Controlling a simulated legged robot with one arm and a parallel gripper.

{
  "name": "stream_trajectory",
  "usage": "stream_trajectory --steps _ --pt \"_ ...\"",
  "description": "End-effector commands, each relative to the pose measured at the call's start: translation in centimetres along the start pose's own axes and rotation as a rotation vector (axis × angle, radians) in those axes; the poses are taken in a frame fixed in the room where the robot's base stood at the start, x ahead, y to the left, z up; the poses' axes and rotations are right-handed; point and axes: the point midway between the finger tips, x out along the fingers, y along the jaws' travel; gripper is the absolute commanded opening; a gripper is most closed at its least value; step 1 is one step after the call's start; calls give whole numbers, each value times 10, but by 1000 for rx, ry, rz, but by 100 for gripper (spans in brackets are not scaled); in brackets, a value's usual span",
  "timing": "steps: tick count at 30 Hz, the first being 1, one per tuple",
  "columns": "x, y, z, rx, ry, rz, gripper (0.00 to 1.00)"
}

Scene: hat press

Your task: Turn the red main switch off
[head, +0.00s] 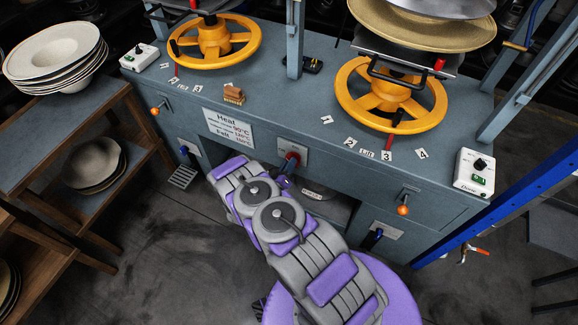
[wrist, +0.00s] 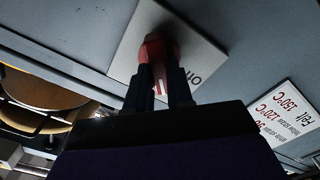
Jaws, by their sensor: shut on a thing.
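The red main switch (head: 292,157) sits on a light plate (head: 285,146) on the front face of the blue-grey press bench. In the wrist view the red switch (wrist: 153,50) stands out from its plate (wrist: 195,56), which bears partly visible dark lettering. My gripper (wrist: 160,88) has its two dark fingers on either side of the red handle, shut on it. In the head view my purple and grey arm reaches up to the switch, and the gripper (head: 287,178) is mostly hidden behind it.
A heat sign (head: 228,128) is left of the switch. Two yellow handwheels (head: 215,40) (head: 391,95) stand on the bench top. Orange-knobbed levers (head: 154,111) (head: 403,210) stick out at both sides. A wooden shelf (head: 105,97) with hats is at left, a blue post (head: 500,212) at right.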

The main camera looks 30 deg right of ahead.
Motion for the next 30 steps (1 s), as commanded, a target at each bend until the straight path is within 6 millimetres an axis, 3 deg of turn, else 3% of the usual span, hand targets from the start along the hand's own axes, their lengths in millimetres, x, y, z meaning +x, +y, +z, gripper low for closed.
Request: stream_trajectory --steps 18,30 --pt "-1 -8 -1 -561 7 -6 0" --pt "-1 -10 0 -782 9 -8 0"
